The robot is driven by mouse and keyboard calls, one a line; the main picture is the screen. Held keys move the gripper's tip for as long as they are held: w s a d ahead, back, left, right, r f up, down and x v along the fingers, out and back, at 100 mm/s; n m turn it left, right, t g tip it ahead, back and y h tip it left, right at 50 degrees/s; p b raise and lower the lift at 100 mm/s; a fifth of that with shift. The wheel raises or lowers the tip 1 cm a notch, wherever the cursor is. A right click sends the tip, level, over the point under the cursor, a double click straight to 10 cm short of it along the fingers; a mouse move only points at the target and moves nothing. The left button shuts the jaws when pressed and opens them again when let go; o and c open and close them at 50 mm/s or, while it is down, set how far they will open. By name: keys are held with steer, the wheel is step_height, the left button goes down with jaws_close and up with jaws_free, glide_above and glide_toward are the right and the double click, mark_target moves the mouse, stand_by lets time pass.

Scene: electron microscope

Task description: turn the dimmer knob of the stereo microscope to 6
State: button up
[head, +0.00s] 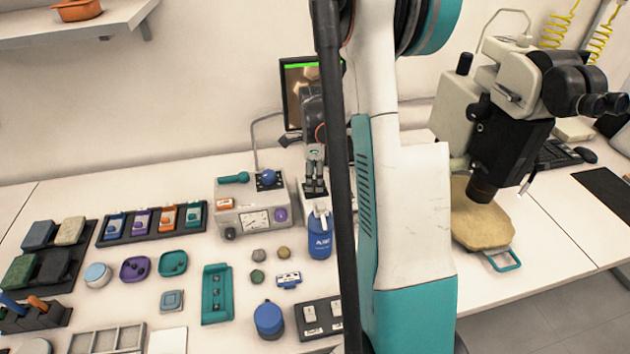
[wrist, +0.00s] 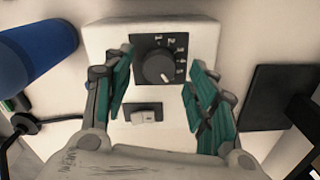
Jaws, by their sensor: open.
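The dimmer knob (wrist: 159,70) is a round dark dial on a black plate with white scale marks, on the face of a pale box (wrist: 100,40) in the wrist view. A pale mark on the knob points to the lower right; the scale numbers are too small to read surely. My gripper (wrist: 157,62) is open, its teal-padded fingers on either side of the knob and apart from it. In the head view my gripper (head: 315,175) hangs above a blue bottle (head: 319,236); the knob is hidden there. A microscope with two eyepieces (head: 500,110) stands at right.
A small switch (wrist: 146,115) sits below the knob. The bottle (wrist: 38,50) stands left of the pale box, and a dark panel (wrist: 275,97) lies to its right. A gauge box (head: 252,212) and a monitor (head: 297,80) stand near my gripper in the head view.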

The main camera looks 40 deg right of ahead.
mark_target(314, 183)
step_height(314, 183, up, 10)
stand_by(0.3)
steer(key=shift+a, duration=0.1)
stand_by(0.4)
